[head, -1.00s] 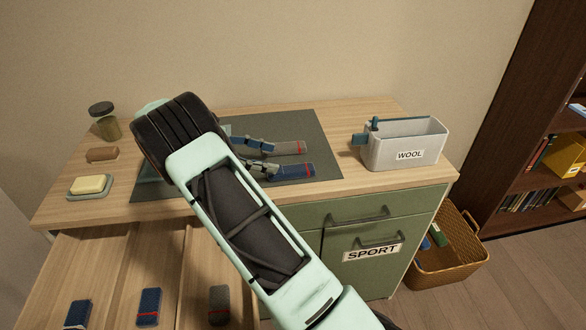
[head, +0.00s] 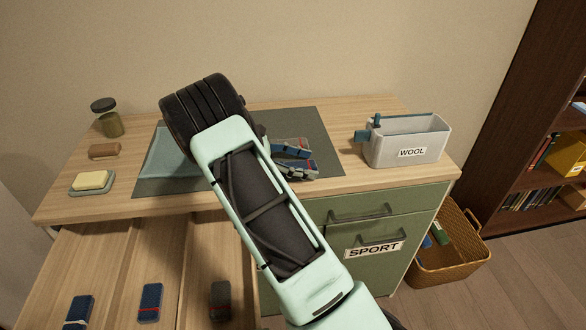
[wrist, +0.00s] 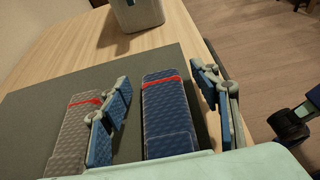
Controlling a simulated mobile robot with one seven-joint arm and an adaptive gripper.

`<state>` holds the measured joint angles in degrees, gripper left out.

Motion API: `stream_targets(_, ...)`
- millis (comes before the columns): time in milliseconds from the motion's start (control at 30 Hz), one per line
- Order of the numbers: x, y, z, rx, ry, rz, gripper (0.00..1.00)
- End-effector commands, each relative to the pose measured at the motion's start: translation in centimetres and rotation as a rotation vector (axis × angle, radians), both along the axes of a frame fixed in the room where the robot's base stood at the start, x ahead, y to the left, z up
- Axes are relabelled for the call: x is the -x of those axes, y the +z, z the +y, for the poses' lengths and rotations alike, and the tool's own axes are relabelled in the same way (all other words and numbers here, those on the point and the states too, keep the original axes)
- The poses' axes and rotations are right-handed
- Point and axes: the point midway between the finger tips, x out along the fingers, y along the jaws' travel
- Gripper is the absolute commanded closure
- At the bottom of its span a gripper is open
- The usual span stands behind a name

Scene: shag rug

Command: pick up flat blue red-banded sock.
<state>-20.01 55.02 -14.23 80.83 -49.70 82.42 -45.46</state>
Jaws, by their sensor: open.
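The flat blue sock with a red band (wrist: 167,118) lies on the dark grey mat (head: 318,125). In the wrist view it lies lengthwise between the two blue-padded fingers of my gripper (wrist: 160,88). My gripper is open, with one finger on each side of the sock and a gap on both sides. In the head view my gripper (head: 304,160) is over the right part of the mat, and its fingers and my arm hide most of the sock. I cannot tell the fingertips' exact height above the mat.
A grey red-banded sock (wrist: 72,132) lies just left, partly behind the left finger. The WOOL bin (head: 412,142) stands right, above the SPORT drawer (head: 372,250). Soap (head: 91,180), a brown block (head: 104,151) and a jar (head: 108,118) stand left. Folded socks lie in an open drawer (head: 115,262) below.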

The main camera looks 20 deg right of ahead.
Motion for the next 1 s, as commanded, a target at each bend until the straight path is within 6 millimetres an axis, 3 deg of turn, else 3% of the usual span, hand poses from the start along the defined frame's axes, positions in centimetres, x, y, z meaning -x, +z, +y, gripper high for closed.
stream_targets(100,0.0,0.0,0.0,0.000,0.000,0.000,0.44)
stream_targets(433,0.0,0.0,0.0,0.000,0.000,0.000,0.80)
stream_targets(767,0.0,0.3,0.0,0.000,0.000,-0.001,0.81)
stream_targets(1000,-0.1,3.1,0.1,0.001,0.000,-0.003,0.81)
